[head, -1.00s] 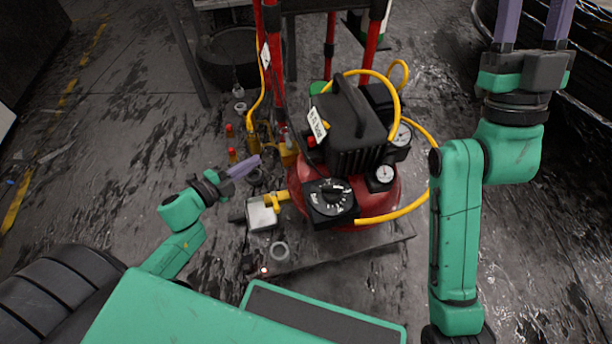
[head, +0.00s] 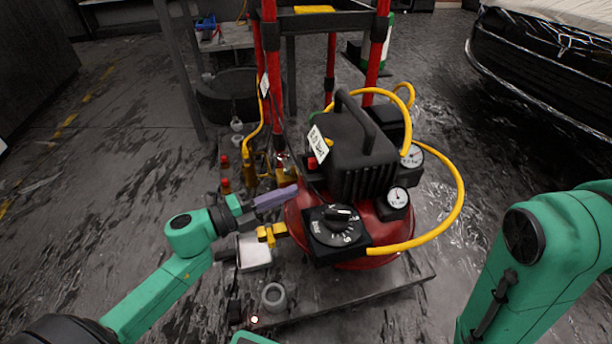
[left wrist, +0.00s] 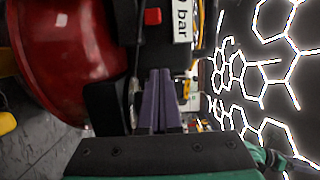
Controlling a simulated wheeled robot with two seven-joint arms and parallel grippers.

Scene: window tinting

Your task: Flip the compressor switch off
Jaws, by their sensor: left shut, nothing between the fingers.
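The compressor has a red tank (head: 378,258) and a ribbed black housing (head: 362,170) with a handle. A small red switch-like block (head: 313,163) sits on its left side by a white label; a red block (left wrist: 153,16) also shows beside a "bar" label in the left wrist view. A black dial box (head: 338,232) with a knob is on the front. I cannot tell which part is the switch. My left gripper (head: 294,191) is shut and empty, its purple fingers just left of the tank, below the red block. Its fingertips (left wrist: 161,73) point towards the label side. My right gripper is out of view.
A yellow hose (head: 448,215) loops around the compressor's right side. Two gauges (head: 397,197) are at the front right. Red posts (head: 270,60) stand behind. Small fittings and a grey ring (head: 274,296) lie on the base plate. Floor at left is open.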

